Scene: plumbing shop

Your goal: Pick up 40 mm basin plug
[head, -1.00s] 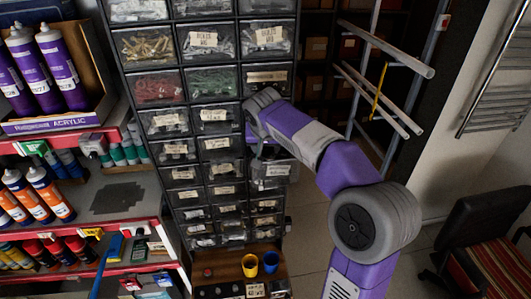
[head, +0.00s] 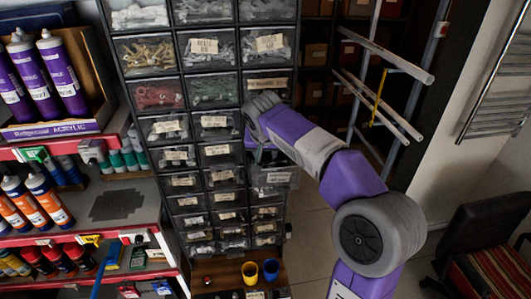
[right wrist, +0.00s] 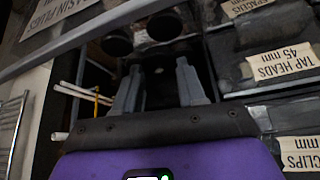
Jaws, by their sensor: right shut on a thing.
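A small drawer (head: 275,182) stands pulled out of the drawer cabinet in the head view. In the right wrist view its label (right wrist: 62,14), upside down, reads basin plugs. Dark round plugs (right wrist: 117,42) show in it, with another plug (right wrist: 165,25) beside them. My right gripper (right wrist: 158,88) is at the drawer, its two fingers shut on a dark basin plug (right wrist: 158,72) that is hard to make out in the shadow. In the head view the right gripper (head: 262,154) is mostly hidden behind its own wrist. My left gripper is not in view.
The cabinet's other labelled drawers (head: 217,150) surround the open one, including tap heads (right wrist: 282,62). Yellow and blue cups (head: 250,271) stand below. Shelves of tubes (head: 62,75) are at left, a pipe rack (head: 385,95) at right. Open floor (head: 312,225) lies right of the cabinet.

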